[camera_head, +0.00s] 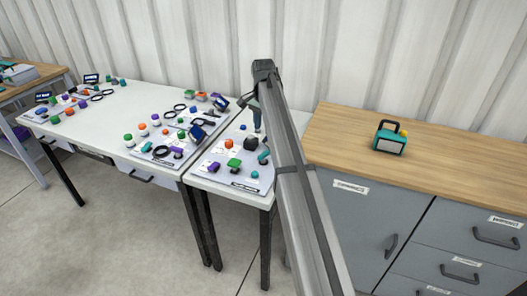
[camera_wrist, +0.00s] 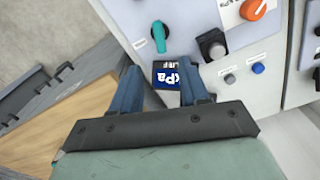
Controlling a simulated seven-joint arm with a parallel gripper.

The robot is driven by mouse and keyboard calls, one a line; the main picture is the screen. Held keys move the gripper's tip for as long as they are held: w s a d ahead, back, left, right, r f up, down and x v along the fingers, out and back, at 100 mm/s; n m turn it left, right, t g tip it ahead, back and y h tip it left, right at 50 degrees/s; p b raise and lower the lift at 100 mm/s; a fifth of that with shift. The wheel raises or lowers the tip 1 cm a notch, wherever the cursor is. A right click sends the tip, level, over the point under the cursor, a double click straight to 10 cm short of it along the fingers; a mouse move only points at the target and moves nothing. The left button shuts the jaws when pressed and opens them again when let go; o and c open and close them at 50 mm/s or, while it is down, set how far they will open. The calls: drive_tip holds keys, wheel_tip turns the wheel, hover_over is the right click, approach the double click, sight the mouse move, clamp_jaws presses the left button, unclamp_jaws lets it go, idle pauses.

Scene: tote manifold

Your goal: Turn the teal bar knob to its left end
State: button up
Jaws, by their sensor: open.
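A teal bar knob (camera_wrist: 160,37) shows in the wrist view on a pale panel (camera_wrist: 135,20), upper middle, its bar pointing roughly up and down the picture. My gripper (camera_wrist: 161,72) has its two blue fingers apart, with nothing held between them. The fingertips are lower in the picture than the knob and look apart from it. In the head view my gripper (camera_head: 257,124) is partly hidden by my arm, over the right part of the white table. Several small teal parts show there, and I cannot tell which is this knob.
A small kPa display (camera_wrist: 170,75) shows between my fingers. A black square knob (camera_wrist: 212,46), an orange knob (camera_wrist: 257,9) and a blue button (camera_wrist: 258,68) are to the right. In the head view, a teal lantern-like box (camera_head: 390,139) stands on the wooden cabinet top (camera_head: 345,130).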

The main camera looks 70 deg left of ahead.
sight(263, 153)
wheel_tip(263, 153, down, 12)
drive_tip(key=shift+r, duration=0.1)
idle(0.4)
clamp_jaws()
idle(0.4)
